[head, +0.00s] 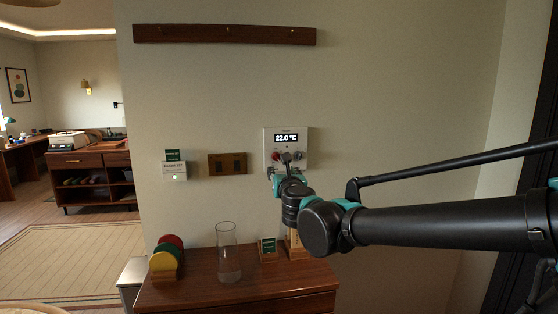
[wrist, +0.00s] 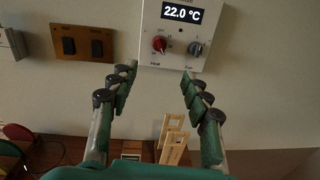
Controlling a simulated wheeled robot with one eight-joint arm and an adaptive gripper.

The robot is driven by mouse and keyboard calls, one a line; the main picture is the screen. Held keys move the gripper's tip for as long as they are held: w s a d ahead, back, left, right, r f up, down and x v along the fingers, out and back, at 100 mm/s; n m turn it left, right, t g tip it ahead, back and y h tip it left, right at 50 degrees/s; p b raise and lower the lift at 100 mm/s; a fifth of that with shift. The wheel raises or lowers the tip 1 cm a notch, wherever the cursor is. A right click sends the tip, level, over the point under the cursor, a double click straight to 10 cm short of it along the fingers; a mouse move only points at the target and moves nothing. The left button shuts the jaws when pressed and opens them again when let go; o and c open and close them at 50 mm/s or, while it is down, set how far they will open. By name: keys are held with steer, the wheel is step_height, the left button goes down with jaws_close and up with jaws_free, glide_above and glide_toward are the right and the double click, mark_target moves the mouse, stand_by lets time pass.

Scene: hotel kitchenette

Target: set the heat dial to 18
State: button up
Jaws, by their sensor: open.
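The white thermostat panel (head: 270,144) is on the wall, and its display reads 22.0 °C. In the wrist view the panel (wrist: 172,62) fills the top. The heat dial (wrist: 159,45) is the red knob at its lower left, with a small label under it. A grey knob (wrist: 195,48) sits to its right. The exact pointer setting of the red dial is too small to read. My gripper (wrist: 159,80) is open and empty, its fingertips just below the panel and apart from both knobs. In the head view my gripper (head: 287,174) partly covers the panel's lower edge.
A brown switch plate (wrist: 83,44) and a white card-switch box (head: 174,171) are on the wall to the left. Below, a wooden cabinet (head: 200,295) holds a clear glass vase (head: 229,255), coloured discs (head: 164,259) and a small green sign (head: 267,247). The wall right of the panel is bare.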

mark_target(277, 158)
steer(key=x, duration=1.5)
steer(key=shift+w+a, duration=0.1)
jaws_close()
